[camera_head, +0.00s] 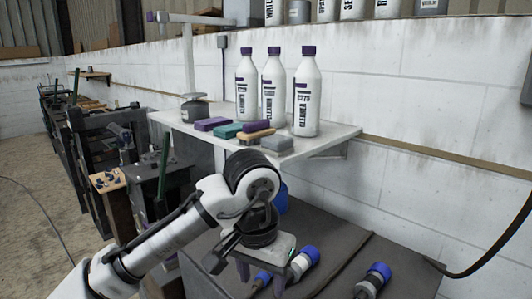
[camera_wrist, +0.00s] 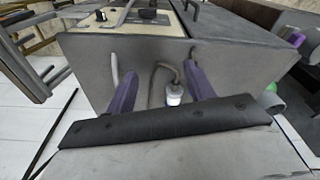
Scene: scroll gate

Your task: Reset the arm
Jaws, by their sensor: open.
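My white arm reaches in from the lower left in the head view and bends down at the elbow. My gripper (camera_head: 259,279) hangs over the dark grey bench top, its fingers partly hidden by the wrist housing. In the wrist view my gripper (camera_wrist: 163,84) shows two purple fingers spread apart with nothing held. A blue and white connector (camera_wrist: 173,96) on a grey cable appears between the fingers, beyond them.
Blue-capped connectors (camera_head: 303,262) lie on the dark bench (camera_head: 335,225) close to my gripper. Above, a white shelf (camera_head: 340,135) carries three cleaner bottles (camera_head: 272,90) and several coloured blocks (camera_head: 228,131). A block wall stands behind. A dark cable (camera_head: 480,262) hangs at right.

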